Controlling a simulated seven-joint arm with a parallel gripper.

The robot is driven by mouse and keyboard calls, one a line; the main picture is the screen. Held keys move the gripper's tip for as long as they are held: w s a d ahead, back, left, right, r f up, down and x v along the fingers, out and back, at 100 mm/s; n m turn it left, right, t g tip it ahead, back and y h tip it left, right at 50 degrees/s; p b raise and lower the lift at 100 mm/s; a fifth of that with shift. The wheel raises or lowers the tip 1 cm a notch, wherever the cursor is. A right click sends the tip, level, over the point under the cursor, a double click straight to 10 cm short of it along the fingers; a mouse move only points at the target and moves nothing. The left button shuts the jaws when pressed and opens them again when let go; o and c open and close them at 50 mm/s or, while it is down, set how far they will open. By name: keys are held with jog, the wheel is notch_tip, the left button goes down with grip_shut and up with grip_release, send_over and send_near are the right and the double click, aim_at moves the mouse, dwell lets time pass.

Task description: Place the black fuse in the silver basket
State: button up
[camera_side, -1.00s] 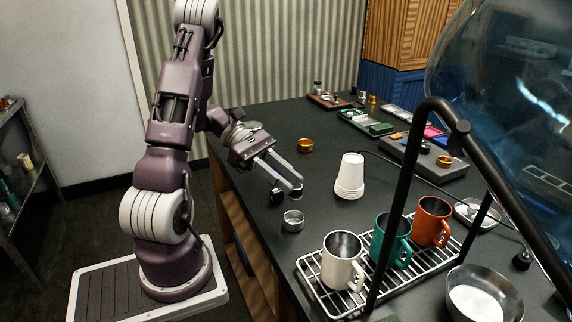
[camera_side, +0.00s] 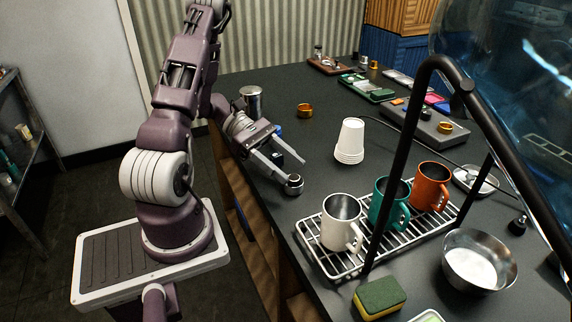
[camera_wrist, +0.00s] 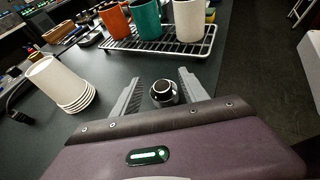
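A rack (camera_side: 330,262) with white, teal and orange mugs stands close in front. Stacked white cups (camera_side: 350,140) stand to the right. A metal canister (camera_side: 251,99) stands behind the gripper.

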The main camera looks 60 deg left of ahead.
jog(key=shift+r, duration=0.1)
dwell(0.5)
notch_tip(320, 180, up, 7)
jog(key=s+d+r+m+y, duration=0.5)
jog(key=d+m, duration=0.2)
jog(key=m, duration=0.5)
jog(key=s+d+r+m+g+y, duration=0.1)
jog(key=s+d+r+m+y, duration=0.4)
jog(key=m, duration=0.7)
jog(key=shift+s+d+r+y, duration=0.2)
jog(key=shift+s+d+y, duration=0.5)
jog(key=shift+d, duration=0.55)
